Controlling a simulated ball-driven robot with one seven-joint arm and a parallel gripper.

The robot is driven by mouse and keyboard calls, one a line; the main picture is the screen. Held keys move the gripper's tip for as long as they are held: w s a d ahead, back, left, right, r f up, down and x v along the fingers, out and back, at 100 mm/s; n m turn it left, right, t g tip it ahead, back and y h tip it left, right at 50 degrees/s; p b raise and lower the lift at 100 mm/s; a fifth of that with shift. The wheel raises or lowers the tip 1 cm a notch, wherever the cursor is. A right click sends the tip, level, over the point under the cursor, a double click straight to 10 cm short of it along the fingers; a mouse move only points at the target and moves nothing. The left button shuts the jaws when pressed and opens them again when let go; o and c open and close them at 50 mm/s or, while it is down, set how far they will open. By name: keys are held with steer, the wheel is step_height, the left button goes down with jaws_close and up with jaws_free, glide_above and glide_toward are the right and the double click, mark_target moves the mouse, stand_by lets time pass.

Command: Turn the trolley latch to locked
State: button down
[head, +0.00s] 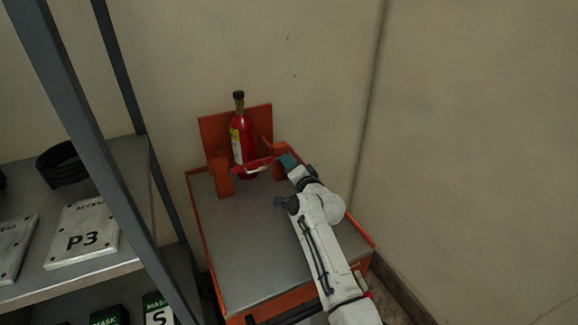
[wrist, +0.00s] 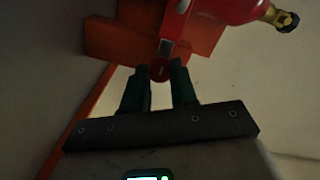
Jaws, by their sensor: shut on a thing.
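The trolley (head: 235,255) has a grey top with orange edges. A red bottle (head: 238,132) with a dark cap stands upright in an orange holder (head: 209,133) at its far end. A red latch bar (head: 252,166) with a pale stretch crosses in front of the bottle's lower part. In the wrist view the latch's rounded red end (wrist: 159,73) sits between the green fingers of my gripper (wrist: 160,75). My gripper (head: 288,161) is shut on this end, at the holder's right side. The fingers hide part of the latch, and its lock marking cannot be read.
A grey shelf rack (head: 130,160) stands at the left, with a white P3 box (head: 82,232) and a black coil (head: 62,163). Walls close in behind and to the right of the trolley. The trolley's top is bare in front of the holder.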

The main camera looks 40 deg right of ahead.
steer(key=shift+f, duration=0.15)
steer(key=c, duration=0.9)
jaws_free()
steer(key=shift+s, duration=0.1)
steer(key=p+v, duration=0.1)
steer(key=v, duration=0.9)
steer(key=shift+s+a, duration=0.15)
steer(key=shift+s, duration=0.15)
